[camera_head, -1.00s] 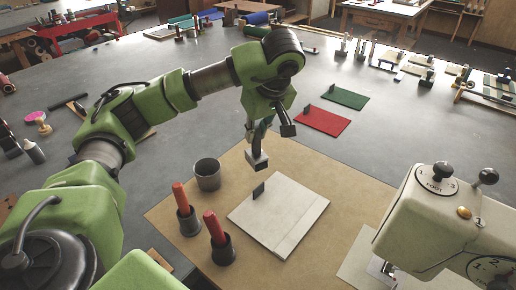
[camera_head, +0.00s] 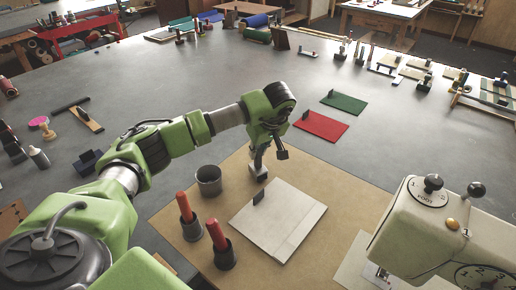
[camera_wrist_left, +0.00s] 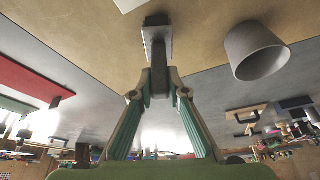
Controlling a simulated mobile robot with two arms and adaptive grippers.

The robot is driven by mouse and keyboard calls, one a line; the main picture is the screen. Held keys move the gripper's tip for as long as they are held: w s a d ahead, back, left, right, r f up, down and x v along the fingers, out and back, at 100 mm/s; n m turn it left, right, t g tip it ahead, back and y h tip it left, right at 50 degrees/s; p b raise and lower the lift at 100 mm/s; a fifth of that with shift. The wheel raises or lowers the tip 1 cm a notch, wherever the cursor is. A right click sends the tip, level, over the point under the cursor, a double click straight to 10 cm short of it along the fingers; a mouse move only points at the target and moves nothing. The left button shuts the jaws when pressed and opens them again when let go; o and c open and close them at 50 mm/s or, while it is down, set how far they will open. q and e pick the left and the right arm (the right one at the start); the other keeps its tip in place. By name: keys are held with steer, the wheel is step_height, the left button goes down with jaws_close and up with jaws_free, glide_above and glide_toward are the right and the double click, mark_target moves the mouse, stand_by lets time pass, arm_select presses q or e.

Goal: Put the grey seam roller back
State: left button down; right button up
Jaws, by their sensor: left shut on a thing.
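My left gripper (camera_head: 262,150) is shut on a grey tool with a dark handle and a pale grey block at its lower end, which I take to be the grey seam roller (camera_head: 258,172). In the left wrist view, the seam roller (camera_wrist_left: 157,40) sticks out between the fingertips (camera_wrist_left: 158,88). It is over the tan mat (camera_head: 170,213), behind the white panel. I cannot tell whether it touches the mat. An empty-looking grey cup (camera_head: 209,181) stands left of it, apart, and also shows in the wrist view (camera_wrist_left: 258,52). My right gripper is not in view.
Two red-handled tools (camera_head: 185,207) (camera_head: 216,234) stand in dark holders at the mat's front left. The white panel (camera_head: 282,222) with a dark tab lies mid-mat. A sewing machine (camera_head: 420,225) stands at right. Red (camera_head: 320,126) and green (camera_head: 344,103) panels lie behind.

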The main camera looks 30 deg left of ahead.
arm_select(q)
steer(key=shift+f, duration=0.3)
steer(key=shift+s+d+f+b, duration=0.2)
steer(key=shift+f+b, duration=0.1)
steer(key=shift+b, duration=0.15)
steer(key=c, duration=2.3)
jaws_free()
steer(key=o, duration=0.3)
steer(key=shift+f, duration=0.1)
steer(key=shift+o, duration=0.2)
steer(key=shift+w+a+f, duration=0.1)
steer(key=shift+w+a, duration=0.1)
steer(key=shift+w, duration=0.1)
steer(key=shift+s+r, duration=0.1)
steer(key=shift+r, duration=0.2)
steer(key=b+v, duration=0.2)
steer(key=v, duration=1.1)
steer(key=shift+b, duration=0.3)
